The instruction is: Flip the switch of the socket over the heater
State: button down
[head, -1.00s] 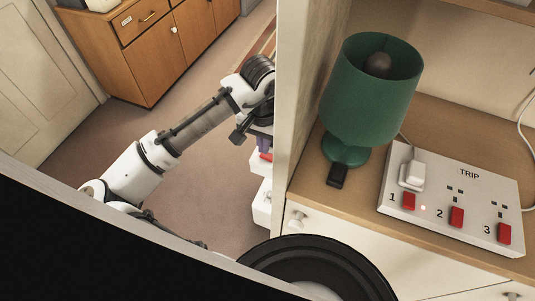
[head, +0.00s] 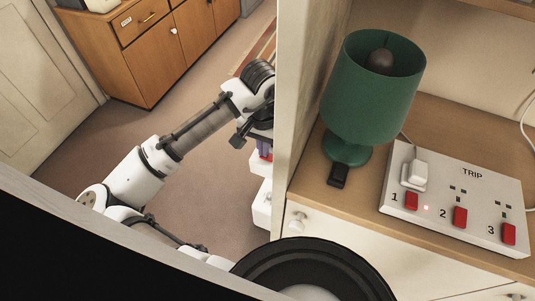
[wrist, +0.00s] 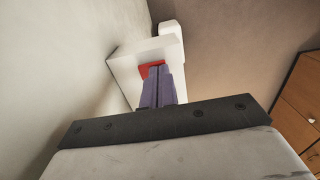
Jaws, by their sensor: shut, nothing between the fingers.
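A white wall socket (wrist: 128,62) with a red switch (wrist: 150,69) shows ahead of my fingers in the wrist view. A white plug-like block (wrist: 171,38) sits at its far end. My gripper (wrist: 160,67) has its purple fingers together and empty, with the tips overlapping the red switch; I cannot tell whether they touch it. In the head view my gripper (head: 264,151) is partly hidden by the cabinet's side panel, with a bit of red and white parts of the socket (head: 258,168) beside and below it. I cannot make out a heater.
A shelf unit (head: 291,130) stands right of my arm. On it are a green lamp (head: 370,95) and a white board (head: 440,185) marked TRIP, with three red switches. A wooden cabinet (head: 165,50) stands at the back left. The floor (head: 130,125) between is clear.

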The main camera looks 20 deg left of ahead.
notch_tip(320, 180, up, 7)
jog(key=p, duration=0.6)
jog(key=shift+f, duration=0.1)
dwell(0.6)
